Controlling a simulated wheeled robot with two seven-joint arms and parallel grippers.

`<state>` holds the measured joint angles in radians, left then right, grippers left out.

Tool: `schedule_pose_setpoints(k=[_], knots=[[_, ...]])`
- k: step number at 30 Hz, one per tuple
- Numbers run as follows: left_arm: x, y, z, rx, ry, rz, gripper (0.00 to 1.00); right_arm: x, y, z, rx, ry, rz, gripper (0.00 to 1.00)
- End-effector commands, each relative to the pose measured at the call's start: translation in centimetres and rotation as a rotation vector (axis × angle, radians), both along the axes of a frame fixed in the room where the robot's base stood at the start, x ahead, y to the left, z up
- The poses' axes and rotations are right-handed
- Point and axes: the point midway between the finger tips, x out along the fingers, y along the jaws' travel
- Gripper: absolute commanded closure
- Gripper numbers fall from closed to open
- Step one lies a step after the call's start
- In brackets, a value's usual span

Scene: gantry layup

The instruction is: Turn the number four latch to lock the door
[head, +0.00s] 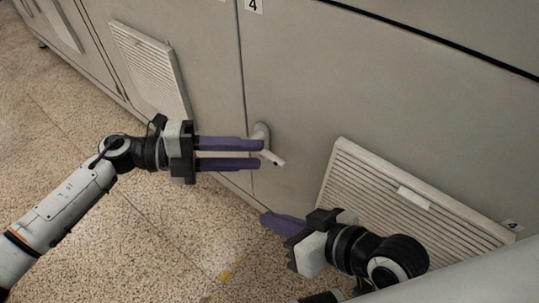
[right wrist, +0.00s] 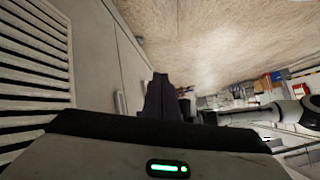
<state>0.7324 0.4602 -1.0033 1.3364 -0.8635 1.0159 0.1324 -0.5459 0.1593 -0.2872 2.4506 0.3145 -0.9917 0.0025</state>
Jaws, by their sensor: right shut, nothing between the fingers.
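The latch (head: 275,159) is a pale lever handle on the grey door (head: 300,80), below a label with the number 4 (head: 253,5). Its lever slants down and to the right. My left gripper (head: 261,154) is open, its two purple fingers level and apart. Its fingertips are at the latch, and the upper finger covers part of the lever; I cannot tell whether they touch. My right gripper (head: 266,219) is shut and empty, below the latch and apart from it. Its purple fingers (right wrist: 160,97) also show in the right wrist view.
A louvred vent (head: 340,185) stands out from the door beside my right gripper. Another vent (head: 150,65) is on the panel to the left. A vertical seam (head: 241,60) runs above the latch.

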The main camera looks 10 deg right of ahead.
Motion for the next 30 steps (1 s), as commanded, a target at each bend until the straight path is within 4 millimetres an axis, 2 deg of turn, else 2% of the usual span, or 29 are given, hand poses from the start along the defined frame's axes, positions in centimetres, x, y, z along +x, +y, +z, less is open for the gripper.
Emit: schedule_pose_setpoints(k=[3,9,20,25,30], knots=[[-0.4,-2.2,-0.5,-0.003,-0.001,-0.003,0.69,0.0,0.3,0.2,0.022,-0.014,0.001,1.00],[-0.6,-4.4,-0.7,-0.002,-0.001,0.001,0.69,0.0,0.5,0.7,0.044,-0.029,0.003,1.00],[-0.6,-4.9,-0.7,-0.002,0.000,0.002,0.69,0.0,0.6,1.0,0.049,-0.033,0.002,1.00],[-0.6,-4.9,-0.7,-0.002,0.000,0.002,0.98,0.0,0.6,1.0,0.049,-0.033,0.003,1.00],[-0.6,-4.8,-0.7,-0.002,0.000,0.002,1.00,0.0,0.6,1.0,0.050,-0.034,0.003,1.00]])
